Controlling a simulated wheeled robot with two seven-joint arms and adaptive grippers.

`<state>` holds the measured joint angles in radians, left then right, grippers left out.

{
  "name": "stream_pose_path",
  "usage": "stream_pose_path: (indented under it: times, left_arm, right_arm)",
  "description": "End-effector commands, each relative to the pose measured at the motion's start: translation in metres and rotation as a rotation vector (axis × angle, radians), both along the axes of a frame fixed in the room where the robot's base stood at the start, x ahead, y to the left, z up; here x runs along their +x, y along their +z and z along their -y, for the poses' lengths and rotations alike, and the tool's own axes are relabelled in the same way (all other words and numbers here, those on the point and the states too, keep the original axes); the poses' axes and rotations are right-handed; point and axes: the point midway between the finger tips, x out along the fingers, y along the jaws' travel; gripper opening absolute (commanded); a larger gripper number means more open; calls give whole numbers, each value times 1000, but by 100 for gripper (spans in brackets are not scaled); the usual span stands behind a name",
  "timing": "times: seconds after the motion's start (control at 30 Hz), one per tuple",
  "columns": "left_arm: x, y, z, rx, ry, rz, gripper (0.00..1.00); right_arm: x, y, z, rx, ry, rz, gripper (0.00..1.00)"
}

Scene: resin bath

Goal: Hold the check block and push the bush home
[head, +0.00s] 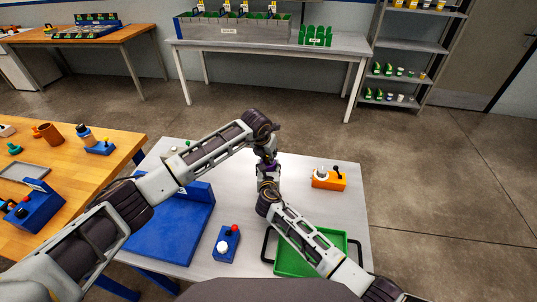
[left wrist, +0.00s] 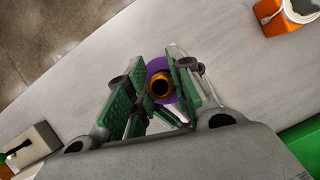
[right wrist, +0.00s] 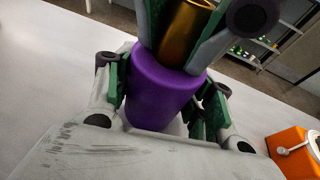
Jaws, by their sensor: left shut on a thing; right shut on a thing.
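The check block is a purple cylinder (right wrist: 162,92), upright between the fingers of my right gripper (right wrist: 163,100), which is shut on it. The bush is a brass-coloured sleeve (right wrist: 185,28) directly above the block. My left gripper (left wrist: 159,84) is shut on the bush, and the left wrist view looks into the bush's dark bore (left wrist: 160,87) with the purple block (left wrist: 155,66) behind it. The bush's lower end is hidden by the block's rim and fingers, so I cannot tell how deep it sits. In the head view both grippers meet above the table.
The grey table (head: 310,225) carries a blue fixture (head: 170,232) at left, a blue box with red and white knobs (head: 226,246), a green tray (head: 292,265) at front and an orange block (head: 328,181) at right. A wooden bench (head: 80,150) stands left.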

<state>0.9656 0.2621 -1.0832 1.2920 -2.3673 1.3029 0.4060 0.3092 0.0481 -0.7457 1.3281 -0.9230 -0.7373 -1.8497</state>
Motion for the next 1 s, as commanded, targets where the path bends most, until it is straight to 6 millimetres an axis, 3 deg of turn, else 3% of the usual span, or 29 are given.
stream_pose_path:
  times: [0.03,0.2,0.63,1.0]
  left_arm:
    - [0,0,0,0,0,0,25]
    - [0,0,0,0,0,0,44]
    - [0,4,0,-1,0,2,44]
    - [-6,34,-5,0,1,4,44]
  right_arm:
    - [0,0,0,0,0,0,38]
    - [0,0,0,0,0,0,38]
    - [0,0,0,0,0,0,38]
    - [0,0,0,0,0,0,38]
